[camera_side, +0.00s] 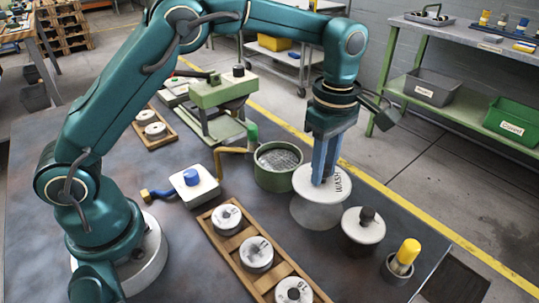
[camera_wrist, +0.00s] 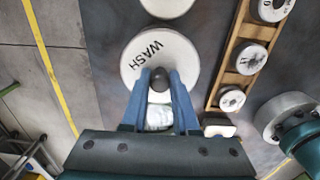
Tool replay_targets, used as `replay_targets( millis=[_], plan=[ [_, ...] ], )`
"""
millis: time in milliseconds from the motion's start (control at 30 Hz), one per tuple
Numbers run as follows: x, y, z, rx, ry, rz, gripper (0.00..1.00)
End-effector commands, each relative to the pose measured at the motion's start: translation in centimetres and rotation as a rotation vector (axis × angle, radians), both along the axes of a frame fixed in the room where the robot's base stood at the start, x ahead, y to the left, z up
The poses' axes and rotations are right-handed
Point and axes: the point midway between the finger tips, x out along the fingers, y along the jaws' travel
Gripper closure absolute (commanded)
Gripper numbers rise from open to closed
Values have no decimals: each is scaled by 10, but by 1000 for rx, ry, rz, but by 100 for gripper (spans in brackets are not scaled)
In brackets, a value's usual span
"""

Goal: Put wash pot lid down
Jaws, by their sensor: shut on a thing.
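The wash pot lid (camera_side: 328,190) is a white disc marked WASH with a dark knob. My gripper (camera_side: 322,180) is shut on its knob from above, and the lid looks level. The wrist view shows the lid (camera_wrist: 135,70) with the blue fingers (camera_wrist: 160,78) on both sides of the knob. A pale grey round form (camera_side: 318,215) shows just below the lid; I cannot tell whether they touch. An open green pot (camera_side: 278,180) with a mesh-like inside stands just left of the lid.
A second white lid with a dark knob (camera_side: 364,226) sits right of the held lid. A yellow-capped holder (camera_side: 402,258) stands at the right table edge. A wooden rack (camera_side: 225,240) of white-topped pots lies front left. A green press (camera_side: 222,92) stands behind.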

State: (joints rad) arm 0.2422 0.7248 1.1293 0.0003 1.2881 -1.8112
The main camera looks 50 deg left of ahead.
Motion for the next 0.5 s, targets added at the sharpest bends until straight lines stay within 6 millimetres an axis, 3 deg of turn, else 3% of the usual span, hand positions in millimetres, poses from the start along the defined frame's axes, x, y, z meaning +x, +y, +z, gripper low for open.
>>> replay_targets(
  millis=[100,500],
  plan=[
    [-1,1,-22,1,5,1,100],
    [0,1,-67,0,2,2,100]
  ],
)
